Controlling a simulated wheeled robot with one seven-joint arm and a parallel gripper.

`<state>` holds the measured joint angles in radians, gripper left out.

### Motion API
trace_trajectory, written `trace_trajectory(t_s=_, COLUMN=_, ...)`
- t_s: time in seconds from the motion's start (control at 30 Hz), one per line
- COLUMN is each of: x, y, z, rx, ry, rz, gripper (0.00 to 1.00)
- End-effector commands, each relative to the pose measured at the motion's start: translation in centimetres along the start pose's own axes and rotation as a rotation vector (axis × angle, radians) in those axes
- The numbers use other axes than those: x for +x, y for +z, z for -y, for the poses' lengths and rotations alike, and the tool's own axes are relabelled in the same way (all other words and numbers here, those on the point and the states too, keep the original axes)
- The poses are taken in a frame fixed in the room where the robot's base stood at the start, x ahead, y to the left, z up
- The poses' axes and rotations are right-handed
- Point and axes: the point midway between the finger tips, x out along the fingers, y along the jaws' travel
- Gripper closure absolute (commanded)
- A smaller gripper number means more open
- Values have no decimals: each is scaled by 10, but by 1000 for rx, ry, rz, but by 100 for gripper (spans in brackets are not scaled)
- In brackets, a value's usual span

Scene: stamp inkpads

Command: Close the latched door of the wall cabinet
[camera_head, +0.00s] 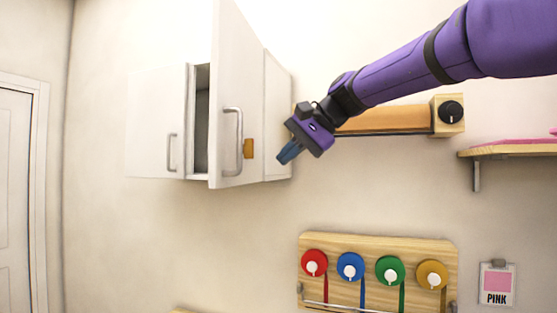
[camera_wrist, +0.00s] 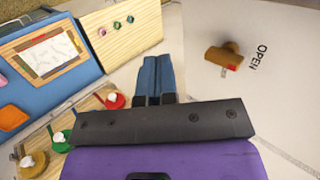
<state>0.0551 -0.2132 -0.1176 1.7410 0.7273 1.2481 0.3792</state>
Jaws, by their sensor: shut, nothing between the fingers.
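The white wall cabinet (camera_head: 155,120) hangs at upper left in the head view. One of its doors (camera_head: 228,70) stands swung out, with a dark gap into the interior (camera_head: 202,125) at its left. This door has a metal bar handle (camera_head: 235,125) and a brass-coloured latch (camera_head: 248,149) beside it. My gripper (camera_head: 284,158) is just right of the latch, apart from it, with its blue fingers together. In the wrist view the shut fingers (camera_wrist: 157,75) are empty, and the brown latch knob (camera_wrist: 222,57) with a red mark sits to their right, beside the word "OPEN".
A wooden board (camera_head: 380,245) with several coloured discs is mounted below. A wooden bar with a black knob (camera_head: 451,111) is behind my arm, and a shelf (camera_head: 510,150) is at right. A pink card (camera_head: 497,282) hangs at lower right.

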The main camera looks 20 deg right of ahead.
Motion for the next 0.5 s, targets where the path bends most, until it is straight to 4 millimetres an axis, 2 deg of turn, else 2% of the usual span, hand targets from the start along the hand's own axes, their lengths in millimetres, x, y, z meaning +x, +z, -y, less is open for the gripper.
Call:
trace_trajectory(t_s=0.43, x=83, y=1, z=-1, rx=-2, ry=4, rz=3, gripper=100)
trace_trajectory(t_s=0.5, x=90, y=0, z=9, rx=-3, ry=2, rz=1, gripper=100)
